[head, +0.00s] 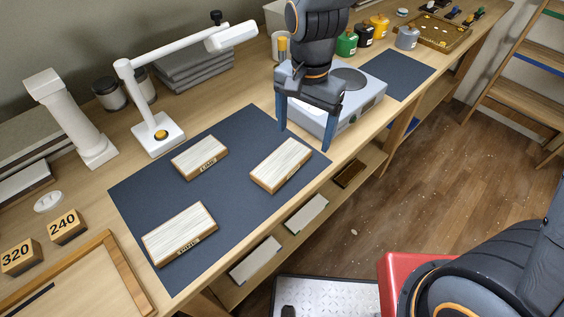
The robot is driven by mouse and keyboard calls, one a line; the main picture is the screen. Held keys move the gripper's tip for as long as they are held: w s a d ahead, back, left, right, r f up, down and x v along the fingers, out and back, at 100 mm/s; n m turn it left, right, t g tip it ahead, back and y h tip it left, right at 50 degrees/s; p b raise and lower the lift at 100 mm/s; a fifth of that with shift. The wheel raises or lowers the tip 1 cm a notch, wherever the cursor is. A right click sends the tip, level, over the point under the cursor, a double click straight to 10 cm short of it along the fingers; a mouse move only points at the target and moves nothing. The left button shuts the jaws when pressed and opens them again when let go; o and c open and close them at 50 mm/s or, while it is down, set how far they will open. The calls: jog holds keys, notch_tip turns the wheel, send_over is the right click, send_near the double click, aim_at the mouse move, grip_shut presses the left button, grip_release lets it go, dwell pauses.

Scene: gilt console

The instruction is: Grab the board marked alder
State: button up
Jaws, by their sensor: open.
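Three boards with pale, whitish-grained tops and brown edges lie flat on a dark blue mat (232,140). One board (199,156) is at the back, one (281,164) at the right, and one (180,233) at the front left. Each seems to have a small label on its front edge, but the lettering is too small to read, so I cannot tell which is marked alder. My gripper (304,139) is open and empty, with blue fingers pointing down. It is above the mat's right end, nearest the right board and apart from it.
A grey-white machine (345,112) stands close behind my gripper. A white jointed lamp (158,133) stands behind the mat. Blocks marked 320 (21,257) and 240 (67,227) and a wooden frame (112,250) are at the left. Colored jars (347,43) stand at the far end.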

jog(key=m, duration=0.1)
send_over(282, 161)
jog(key=shift+a+f, duration=0.3)
jog(key=shift+f, duration=0.3)
notch_tip(282, 161, down, 2)
jog(key=shift+f+m, duration=0.1)
jog(key=shift+m, duration=0.2)
jog(key=shift+d+f+p, duration=0.15)
jog(key=shift+f+p, duration=0.35)
jog(key=shift+f, duration=0.85)
jog(key=shift+d+f+p, duration=0.15)
jog(key=shift+f+p, duration=0.35)
jog(key=shift+f, duration=0.85)
jog(key=c, duration=1.2)
